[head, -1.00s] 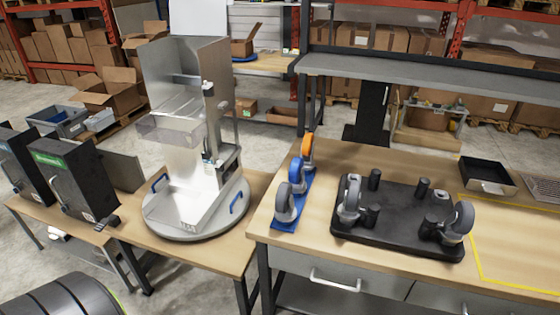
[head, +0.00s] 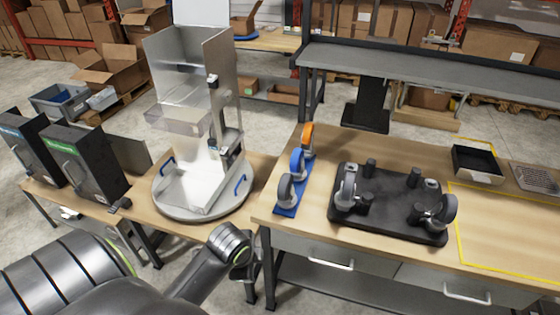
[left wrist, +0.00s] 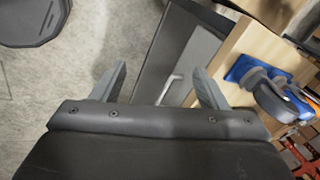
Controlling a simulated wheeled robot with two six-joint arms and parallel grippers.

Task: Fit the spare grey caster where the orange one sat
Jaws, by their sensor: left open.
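A grey caster (head: 286,190) stands at the near end of a blue rack (head: 298,197) on the workbench. A blue caster (head: 297,163) is in the middle and an orange caster (head: 307,138) at the far end. To the right is a dark base plate (head: 385,195) with grey casters at its left (head: 346,188) and right front (head: 443,212), and several black posts. My left gripper (left wrist: 159,72) is open and empty in the left wrist view, with the rack (left wrist: 238,68) and grey caster (left wrist: 270,98) beyond its right finger. My right gripper is not in view.
A black tray (head: 477,164) and a yellow outline (head: 458,235) are on the bench's right. A round turntable (head: 180,203) with a metal stand is left of the rack. The bench front has drawers (head: 315,248). Bare wood lies in front of the plate.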

